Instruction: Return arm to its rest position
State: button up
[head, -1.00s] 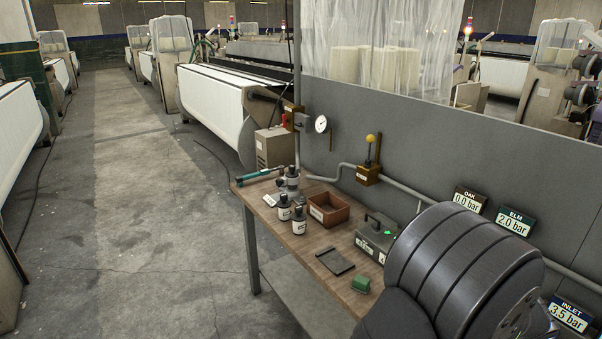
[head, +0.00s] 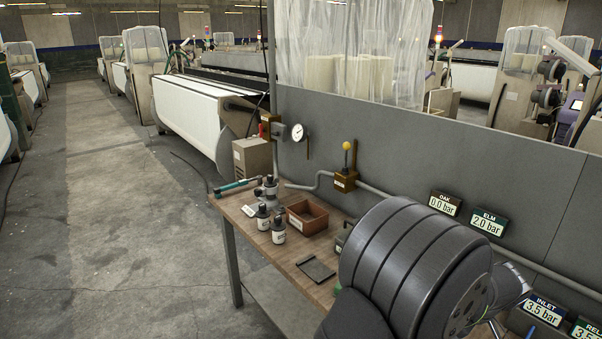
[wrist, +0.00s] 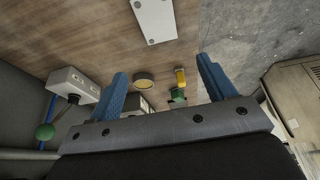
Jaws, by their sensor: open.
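My gripper (wrist: 162,68) shows in the wrist view with its two blue fingers spread apart and nothing between them. It points over a wooden surface, apart from the things there. In the head view my dark grey, ribbed arm fills the lower right, in front of the bench's right part. The gripper's fingers cannot be made out in the head view.
A grey wall panel (head: 400,150) with a pipe, a gauge (head: 297,132) and pressure displays (head: 488,222) stands behind.

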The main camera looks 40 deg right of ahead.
jog(key=w+d+f, duration=0.1)
jog(key=w+d, duration=0.1)
jog(key=w, duration=3.2)
jog(key=shift+w+d, duration=0.15)
jog(key=shift+w, duration=0.1)
jog(key=shift+s, duration=0.1)
jog(key=s+d+r, duration=0.1)
jog(key=s, duration=2)
jog(key=shift+d, duration=0.1)
